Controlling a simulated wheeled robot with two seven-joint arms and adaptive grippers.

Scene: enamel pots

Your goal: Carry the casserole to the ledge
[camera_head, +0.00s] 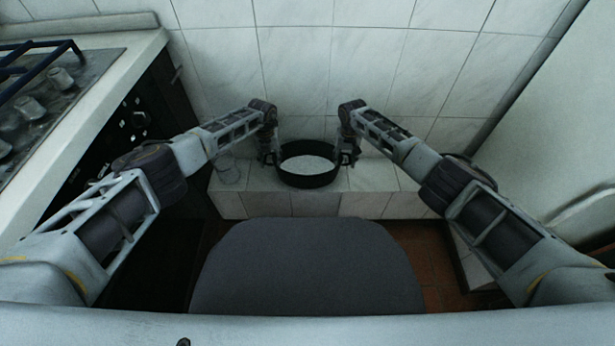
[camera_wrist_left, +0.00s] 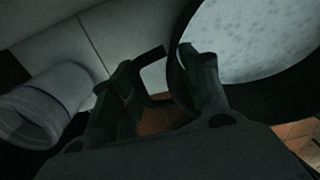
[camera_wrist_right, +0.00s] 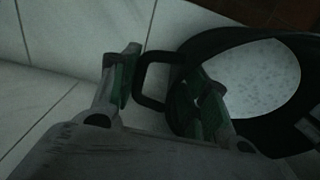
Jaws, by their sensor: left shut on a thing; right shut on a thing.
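The casserole (camera_head: 308,180) is a black, round pot with a pale speckled inside and two side handles. It is at the tiled ledge (camera_head: 318,204), level; I cannot tell whether its base touches the tiles. My left gripper (camera_head: 269,158) is shut on its left handle; the left wrist view shows the fingers (camera_wrist_left: 165,85) at the handle, beside the pot's wall. My right gripper (camera_head: 347,157) is shut on the right handle; in the right wrist view the fingers (camera_wrist_right: 160,80) are either side of the handle's base and the rim.
A clear glass-like vessel (camera_head: 227,168) stands on the ledge left of the pot, close to my left gripper. The tiled wall (camera_head: 300,70) rises behind. A stove (camera_head: 60,90) is at left. The ledge right of the pot (camera_head: 375,175) is bare.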

